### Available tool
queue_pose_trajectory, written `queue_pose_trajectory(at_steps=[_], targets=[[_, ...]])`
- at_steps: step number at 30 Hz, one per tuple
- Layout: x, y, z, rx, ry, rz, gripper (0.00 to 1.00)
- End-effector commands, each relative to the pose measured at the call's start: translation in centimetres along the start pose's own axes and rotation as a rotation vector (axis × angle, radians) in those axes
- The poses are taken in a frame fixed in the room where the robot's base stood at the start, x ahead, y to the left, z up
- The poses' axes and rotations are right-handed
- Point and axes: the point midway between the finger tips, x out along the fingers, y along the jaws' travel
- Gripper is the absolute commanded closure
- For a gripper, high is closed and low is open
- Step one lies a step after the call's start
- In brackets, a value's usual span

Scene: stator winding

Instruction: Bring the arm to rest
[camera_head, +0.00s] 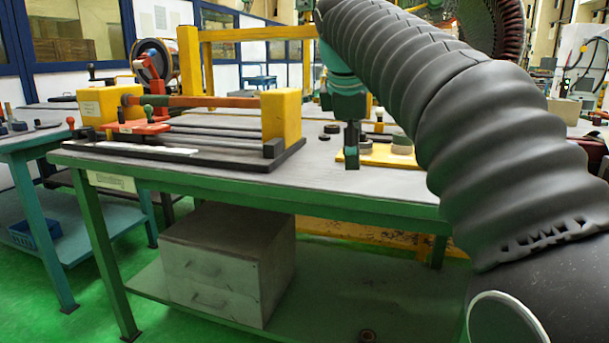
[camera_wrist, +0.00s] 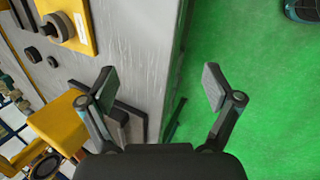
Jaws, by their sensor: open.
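My gripper (camera_wrist: 157,88) is open and empty in the wrist view, its two fingers spread wide. One finger is over the grey table top and the other is over the green floor, with the table edge between them. In the head view my arm, in a dark ribbed sleeve, reaches from the lower right up across the picture. A teal wrist part and a dark finger (camera_head: 352,145) hang down in front of the table. I cannot tell from the head view how far the finger is from the table edge.
The green workbench (camera_head: 250,188) carries a winding fixture with yellow blocks (camera_head: 281,116) on the left. A yellow plate (camera_head: 380,157) with round parts lies behind my gripper. A grey drawer cabinet (camera_head: 225,262) stands on the lower shelf. A second bench (camera_head: 35,140) is at the left.

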Motion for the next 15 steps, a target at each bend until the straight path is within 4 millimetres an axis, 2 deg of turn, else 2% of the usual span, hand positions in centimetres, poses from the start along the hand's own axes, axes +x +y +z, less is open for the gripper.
queue_pose_trajectory(at_steps=[3, 8, 15], targets=[[2.8, -2.2, 0.0, 0.228, 0.033, -0.008, 0.1], [6.0, -6.0, 0.5, 0.525, 0.075, -0.029, 0.1], [10.3, -13.5, 2.3, 0.925, 0.12, -0.076, 0.1]])
